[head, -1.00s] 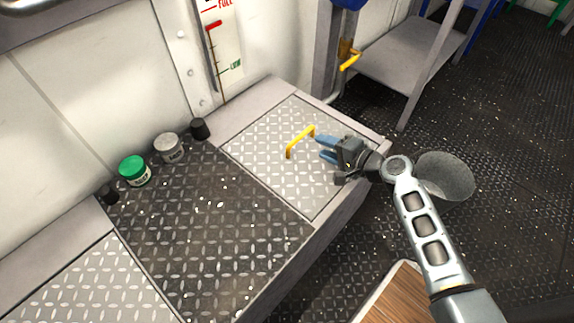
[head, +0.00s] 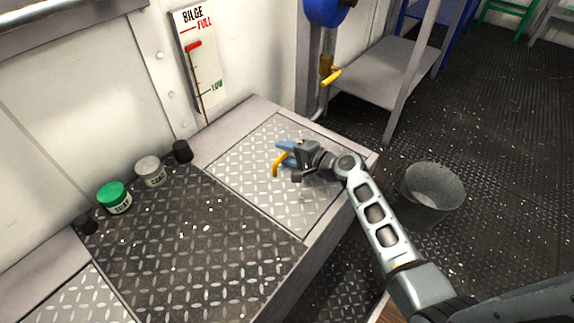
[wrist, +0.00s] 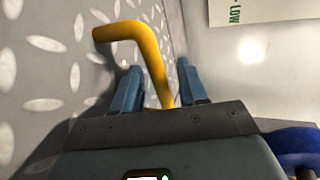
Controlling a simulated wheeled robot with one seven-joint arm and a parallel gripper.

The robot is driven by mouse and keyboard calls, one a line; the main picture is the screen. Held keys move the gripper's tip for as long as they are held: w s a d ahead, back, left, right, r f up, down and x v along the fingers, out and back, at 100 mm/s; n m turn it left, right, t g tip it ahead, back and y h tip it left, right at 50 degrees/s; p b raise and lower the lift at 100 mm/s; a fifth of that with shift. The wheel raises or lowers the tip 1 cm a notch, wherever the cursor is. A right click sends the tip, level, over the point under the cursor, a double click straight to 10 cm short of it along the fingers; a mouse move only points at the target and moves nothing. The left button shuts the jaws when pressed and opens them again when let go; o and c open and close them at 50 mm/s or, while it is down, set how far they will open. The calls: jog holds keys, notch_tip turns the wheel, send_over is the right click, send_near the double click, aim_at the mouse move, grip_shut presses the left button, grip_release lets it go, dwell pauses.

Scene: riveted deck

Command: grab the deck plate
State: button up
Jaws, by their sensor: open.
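The deck plate (head: 245,188) is a light grey diamond-tread panel set in the raised bench, lying flat, with a yellow bar handle (head: 279,164) standing up from it. My gripper (head: 281,153) is at the handle in the head view, its blue fingers partly hiding it.
A grey bucket (head: 430,196) stands on the floor at right. A bilge gauge (head: 199,62) hangs on the wall.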

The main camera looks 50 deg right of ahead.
grip_shut()
jog(key=shift+s, duration=0.1)
dwell(1.2)
